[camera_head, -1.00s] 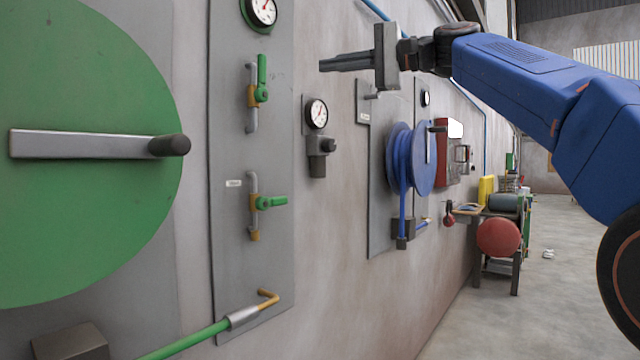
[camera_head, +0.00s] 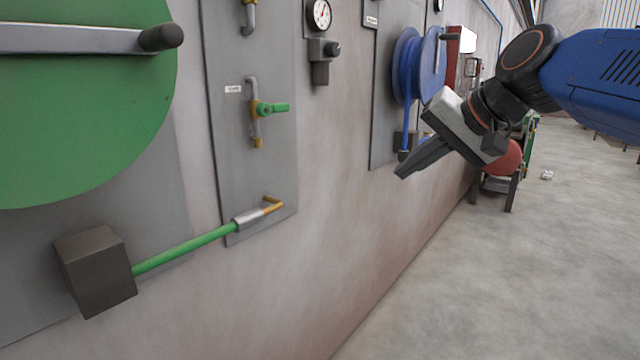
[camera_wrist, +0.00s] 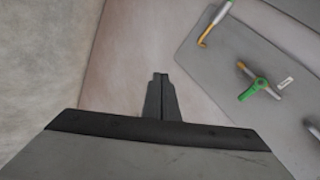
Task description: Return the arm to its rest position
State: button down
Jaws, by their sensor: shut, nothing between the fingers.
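My gripper (camera_head: 408,172) is shut and empty, at the right of the head view. It points down and to the left, in front of the wall and the lower part of the blue hose reel (camera_head: 428,62). My blue arm reaches in from the upper right. In the wrist view my gripper (camera_wrist: 160,84) shows as two dark fingers closed together, with bare wall beyond the tips. Nothing is between the fingers.
A valve with a green handle (camera_head: 270,108) sits on a grey wall panel (camera_head: 232,170). A green hose (camera_head: 190,250) runs from a dark box (camera_head: 95,270) to a brass elbow. The green reel (camera_head: 80,130) has a crank.

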jog(key=s+d+f+n+g+h, duration=0.1)
jog(key=s+d+f, duration=0.3)
jog(key=f, duration=0.6)
jog(key=s+d+f+n+h, duration=0.1)
jog(key=s+d+f+h, duration=0.2)
jog(key=s+f, duration=0.6)
jog(key=s+d+f+n+g+h, duration=0.1)
jog(key=s+d+f, duration=0.4)
jog(key=f, duration=0.7)
jog(key=shift+s+d+n+g+h, duration=0.15)
jog(key=shift+s+n+g+h, duration=0.25)
jog(key=shift+s, duration=0.55)
